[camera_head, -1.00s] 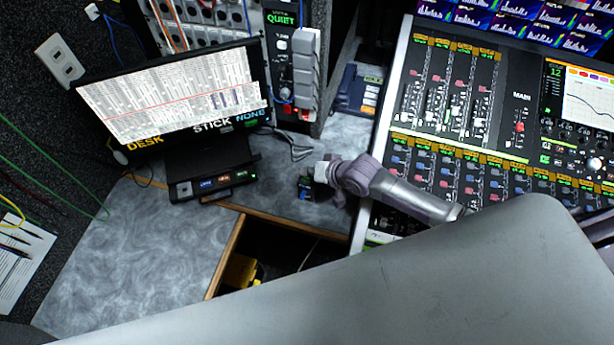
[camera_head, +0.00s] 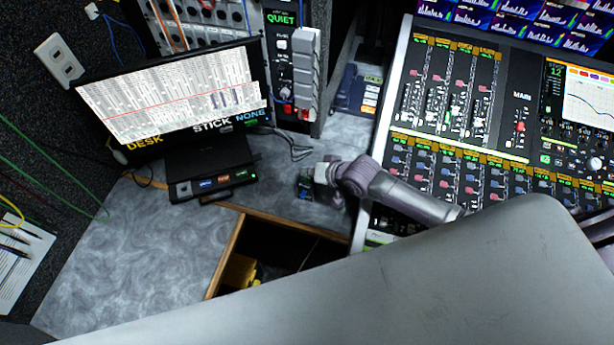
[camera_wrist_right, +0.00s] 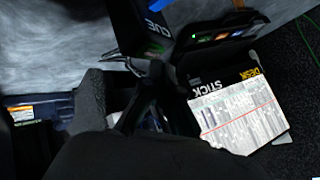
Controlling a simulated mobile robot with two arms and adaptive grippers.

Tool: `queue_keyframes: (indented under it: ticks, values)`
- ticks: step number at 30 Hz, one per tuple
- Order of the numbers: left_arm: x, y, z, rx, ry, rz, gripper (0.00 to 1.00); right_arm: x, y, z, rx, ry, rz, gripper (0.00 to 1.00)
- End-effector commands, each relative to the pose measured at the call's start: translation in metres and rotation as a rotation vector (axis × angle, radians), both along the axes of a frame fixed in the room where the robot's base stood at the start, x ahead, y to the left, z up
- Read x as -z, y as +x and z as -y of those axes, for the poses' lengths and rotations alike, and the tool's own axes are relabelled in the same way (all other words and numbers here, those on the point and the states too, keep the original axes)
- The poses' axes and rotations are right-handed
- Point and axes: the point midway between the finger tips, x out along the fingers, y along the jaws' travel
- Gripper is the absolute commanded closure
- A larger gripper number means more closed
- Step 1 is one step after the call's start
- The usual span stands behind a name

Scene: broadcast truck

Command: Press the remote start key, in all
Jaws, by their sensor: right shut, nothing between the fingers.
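My right gripper (camera_head: 318,174) comes in from the right over the grey desk, at the left edge of the mixing console. Its jaws are shut with nothing between them. A small dark box (camera_head: 304,187) with a blue patch is right beside the fingertips. In the right wrist view a dark box lettered CUE (camera_wrist_right: 150,25) lies just past the dark fingers (camera_wrist_right: 148,80); I cannot tell whether they touch. A black unit with three lit keys, blue, orange and green (camera_head: 212,183), stands below the monitor. No label reading remote start is legible. My left gripper is not in view.
The monitor (camera_head: 170,95) stands at the back left, and the mixing console (camera_head: 520,165) fills the right. An open recess (camera_head: 275,255) with a yellow thing (camera_head: 238,271) lies in front. The desk (camera_head: 140,250) is clear at the left. A cable (camera_head: 290,145) lies behind the gripper.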

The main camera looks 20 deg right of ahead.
Motion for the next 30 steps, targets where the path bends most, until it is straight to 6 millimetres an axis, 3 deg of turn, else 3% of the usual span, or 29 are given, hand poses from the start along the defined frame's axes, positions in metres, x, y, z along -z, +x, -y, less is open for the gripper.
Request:
queue_keyframes:
  ticks: [30]
  values:
    - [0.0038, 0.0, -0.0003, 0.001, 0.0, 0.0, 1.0, 0.0095, -0.0002, 0.0003, 0.0, -0.001, -0.001, 1.0]
